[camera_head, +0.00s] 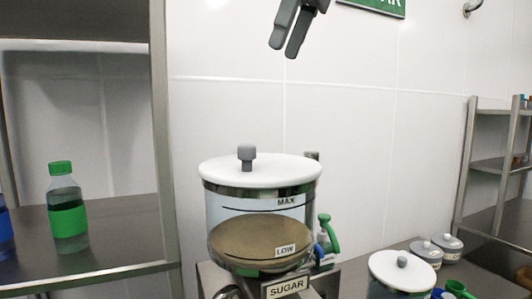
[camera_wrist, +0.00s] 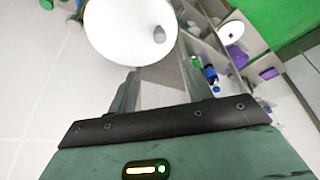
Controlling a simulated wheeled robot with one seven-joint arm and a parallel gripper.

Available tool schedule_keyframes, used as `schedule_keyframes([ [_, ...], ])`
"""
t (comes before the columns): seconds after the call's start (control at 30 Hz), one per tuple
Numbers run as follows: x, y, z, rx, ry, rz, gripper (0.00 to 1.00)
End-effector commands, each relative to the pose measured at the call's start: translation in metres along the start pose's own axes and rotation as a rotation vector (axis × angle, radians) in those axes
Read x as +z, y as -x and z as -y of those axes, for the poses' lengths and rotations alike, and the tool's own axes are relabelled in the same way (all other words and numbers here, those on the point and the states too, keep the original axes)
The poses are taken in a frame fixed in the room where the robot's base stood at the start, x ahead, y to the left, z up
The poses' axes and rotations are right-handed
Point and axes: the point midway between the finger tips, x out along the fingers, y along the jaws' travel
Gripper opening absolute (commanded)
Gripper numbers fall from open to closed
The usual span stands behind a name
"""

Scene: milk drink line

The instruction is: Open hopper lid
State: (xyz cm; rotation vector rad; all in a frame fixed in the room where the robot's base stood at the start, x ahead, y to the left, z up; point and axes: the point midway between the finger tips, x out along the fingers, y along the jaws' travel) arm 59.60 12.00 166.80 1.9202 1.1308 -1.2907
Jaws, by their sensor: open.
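The sugar hopper (camera_head: 225,215) is a clear round container with a "SUGAR" label and brown contents near the LOW mark. Its white lid (camera_head: 285,172) lies flat on top, with a grey knob (camera_head: 246,157) standing up from it. In the wrist view, a round white lid (camera_wrist: 115,30) with a grey knob (camera_wrist: 159,35) lies beyond the fingertips. My gripper (camera_head: 282,52) is open and empty, well above the hopper and a little to its right. It also shows in the wrist view (camera_wrist: 163,75), with its fingers apart and not touching the lid.
A metal shelf (camera_head: 110,215) at the left holds a green-capped bottle (camera_head: 66,205). A second, smaller white-lidded container (camera_head: 385,270) stands at the lower right, near small lidded pots (camera_head: 427,250). Another shelf (camera_head: 495,165) stands at the far right. The space above the hopper is clear.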

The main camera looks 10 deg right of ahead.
Motion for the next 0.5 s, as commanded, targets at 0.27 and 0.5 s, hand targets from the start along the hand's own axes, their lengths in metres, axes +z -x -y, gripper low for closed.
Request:
schedule_keyframes([
  [0.27, 0.001, -0.024, 0.001, 0.0, 0.009, 0.001, 0.5],
  [0.5, 0.001, -0.072, 0.002, -0.001, 0.008, 0.001, 0.5],
])
